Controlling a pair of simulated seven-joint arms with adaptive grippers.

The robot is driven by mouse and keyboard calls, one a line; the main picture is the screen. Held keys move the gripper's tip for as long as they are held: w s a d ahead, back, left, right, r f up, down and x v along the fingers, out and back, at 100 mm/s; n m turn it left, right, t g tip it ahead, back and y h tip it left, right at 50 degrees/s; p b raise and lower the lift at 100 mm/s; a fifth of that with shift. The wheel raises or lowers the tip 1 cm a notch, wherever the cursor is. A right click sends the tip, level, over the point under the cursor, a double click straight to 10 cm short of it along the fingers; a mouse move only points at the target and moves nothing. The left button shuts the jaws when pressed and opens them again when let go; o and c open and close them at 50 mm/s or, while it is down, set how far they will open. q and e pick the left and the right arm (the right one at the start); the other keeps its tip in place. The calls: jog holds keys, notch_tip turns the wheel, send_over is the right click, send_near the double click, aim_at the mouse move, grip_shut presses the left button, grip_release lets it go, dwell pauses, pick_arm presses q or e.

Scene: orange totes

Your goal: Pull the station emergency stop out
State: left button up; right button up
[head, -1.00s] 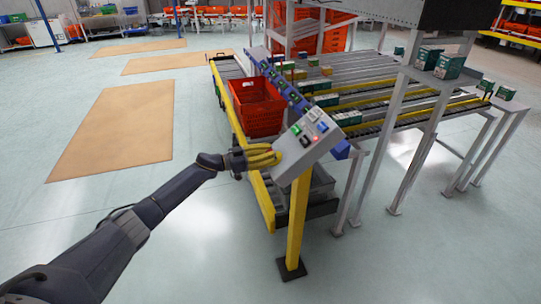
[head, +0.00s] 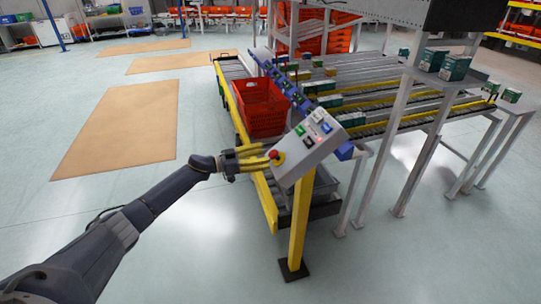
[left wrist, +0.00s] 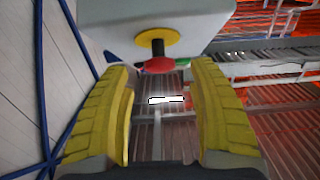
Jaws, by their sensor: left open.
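The grey control box (head: 309,148) stands on a yellow post. The red emergency stop (head: 274,155) is on its left end, with a yellow disc behind it. In the left wrist view the red stop head (left wrist: 159,65) sits on a dark stem out from the yellow disc (left wrist: 158,36). My left gripper (head: 262,158) is open beside the stop, at the left of the box. In the left wrist view its yellow fingers (left wrist: 163,115) are spread to either side, with the stop just beyond them, between the tips. My right gripper is not in view.
A red tote (head: 259,107) sits on the conveyor behind the box. The yellow post (head: 298,225) holds the box up. Green and white cartons (head: 325,118) lie on the roller lanes to the right.

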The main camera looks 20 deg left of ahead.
pick_arm(q)
jog(key=v, duration=0.8)
jog(key=shift+s+a, duration=0.1)
jog(key=shift+s, duration=0.05)
